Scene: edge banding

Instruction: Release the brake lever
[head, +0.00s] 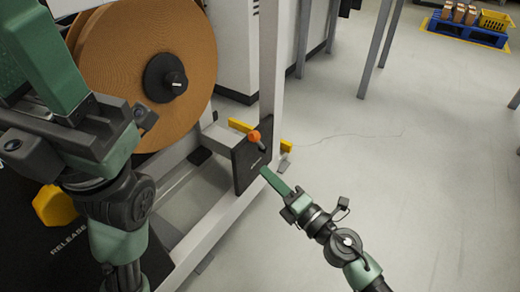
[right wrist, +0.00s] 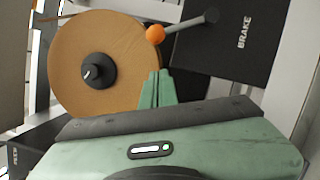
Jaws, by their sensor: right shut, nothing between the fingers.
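The brake lever has an orange knob (head: 254,136) on a short rod, mounted on a black plate (head: 243,168) on the white frame. In the right wrist view the orange knob (right wrist: 155,35) is at the rod's left end, and the rod's pivot sits on the black plate marked BRAKE (right wrist: 243,35). My right gripper (head: 265,172) is shut and empty, its fingertips just below the knob in the head view. In the right wrist view the fingertips (right wrist: 158,76) appear below the knob with a gap. My left gripper's body is at the upper left; its fingertips are not clearly visible.
A large brown roll (head: 150,55) on a black hub stands left of the lever. A white frame post (head: 270,70) rises behind the plate. A yellow part (head: 55,205) is by the RELEASE label. A blue pallet (head: 468,30) with boxes is far off; the floor on the right is clear.

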